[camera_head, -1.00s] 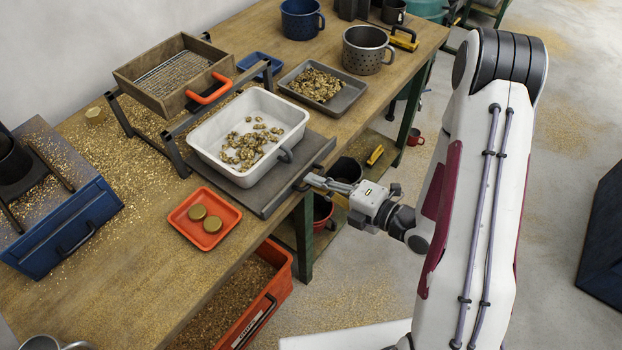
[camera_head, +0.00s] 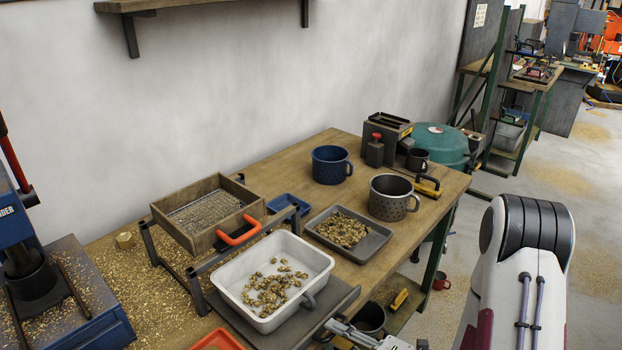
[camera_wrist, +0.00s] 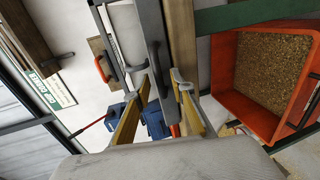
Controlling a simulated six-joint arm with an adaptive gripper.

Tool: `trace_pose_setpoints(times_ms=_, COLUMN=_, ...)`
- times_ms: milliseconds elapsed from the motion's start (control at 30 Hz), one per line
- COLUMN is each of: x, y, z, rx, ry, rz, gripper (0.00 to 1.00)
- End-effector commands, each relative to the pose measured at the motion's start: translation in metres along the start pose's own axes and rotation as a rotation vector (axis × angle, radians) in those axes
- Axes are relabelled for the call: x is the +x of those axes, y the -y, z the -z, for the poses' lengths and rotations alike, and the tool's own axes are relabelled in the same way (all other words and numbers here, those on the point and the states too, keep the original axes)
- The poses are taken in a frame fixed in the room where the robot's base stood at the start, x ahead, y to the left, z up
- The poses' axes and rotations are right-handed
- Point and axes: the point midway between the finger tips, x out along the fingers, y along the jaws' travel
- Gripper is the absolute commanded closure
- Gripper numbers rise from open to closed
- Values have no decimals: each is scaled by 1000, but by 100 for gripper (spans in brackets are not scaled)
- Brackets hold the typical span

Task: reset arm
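My gripper (camera_head: 338,327) shows only partly at the bottom edge of the head view, beside the front edge of the dark grey board (camera_head: 345,297) under the white basin. In the wrist view, my gripper (camera_wrist: 160,82) has its two yellow fingers apart. A dark handle (camera_wrist: 157,65) and the board's edge lie between or just beyond the fingertips. I cannot tell whether the fingers touch them. No object is clearly gripped. My white arm link (camera_head: 525,260) stands at the lower right.
The white basin (camera_head: 318,262) holds brass-coloured pieces. A grey tray (camera_head: 378,243), a perforated pot (camera_head: 390,205), a blue mug (camera_head: 329,170) and a wooden sieve (camera_head: 170,222) share the bench. An orange bin (camera_wrist: 308,95) sits below. Open floor (camera_head: 480,225) lies to the right.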

Motion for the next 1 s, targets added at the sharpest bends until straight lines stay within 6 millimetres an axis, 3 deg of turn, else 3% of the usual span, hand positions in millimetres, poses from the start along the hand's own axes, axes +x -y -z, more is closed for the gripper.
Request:
trace_pose_setpoints(times_ms=367, x=1, y=-2, z=-15, rx=18, ry=37, rz=77, gripper=76)
trace_pose_setpoints(times_ms=1000, x=-20, y=-21, z=-77, rx=167, ry=275, rz=307, gripper=76)
